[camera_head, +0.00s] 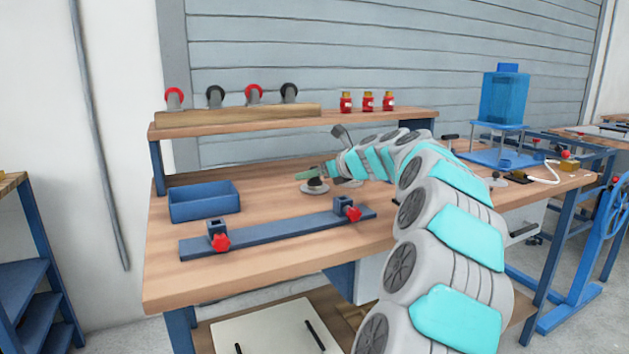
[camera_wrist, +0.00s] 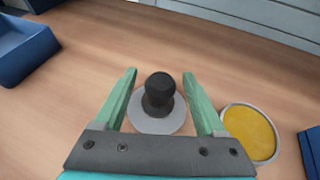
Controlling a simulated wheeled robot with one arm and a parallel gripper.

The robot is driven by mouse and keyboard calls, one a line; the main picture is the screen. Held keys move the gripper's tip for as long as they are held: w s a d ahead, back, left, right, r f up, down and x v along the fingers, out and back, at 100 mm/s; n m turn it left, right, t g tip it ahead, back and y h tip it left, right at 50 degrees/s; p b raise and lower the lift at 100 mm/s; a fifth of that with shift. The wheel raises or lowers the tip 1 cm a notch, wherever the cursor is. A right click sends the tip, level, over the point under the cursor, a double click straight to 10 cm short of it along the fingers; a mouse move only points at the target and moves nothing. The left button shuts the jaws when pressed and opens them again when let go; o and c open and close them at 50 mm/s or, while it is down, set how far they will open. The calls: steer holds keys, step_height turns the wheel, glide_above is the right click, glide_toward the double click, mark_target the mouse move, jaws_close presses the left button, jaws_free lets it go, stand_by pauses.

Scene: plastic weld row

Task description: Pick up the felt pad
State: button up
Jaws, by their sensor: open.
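A round pale grey pad with a black knob on top, which looks like the felt pad (camera_wrist: 142,120), lies flat on the wooden workbench. In the head view the pad (camera_head: 315,188) sits near the bench's middle, below my gripper (camera_head: 309,174), which partly hides it. In the wrist view my gripper (camera_wrist: 159,74) is open, with one green finger on each side of the black knob. A gap shows between the knob and each finger. Whether the fingertips are level with the knob cannot be told.
A round dish with yellow contents (camera_wrist: 250,132) lies close to the right finger. A blue bin (camera_head: 204,201) stands to the left. A blue bar with red-knobbed clamps (camera_head: 280,232) lies in front. A raised wooden shelf (camera_head: 290,122) with rollers and red bottles runs behind.

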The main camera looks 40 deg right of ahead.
steer(key=shift+x, duration=1.05)
jaws_close()
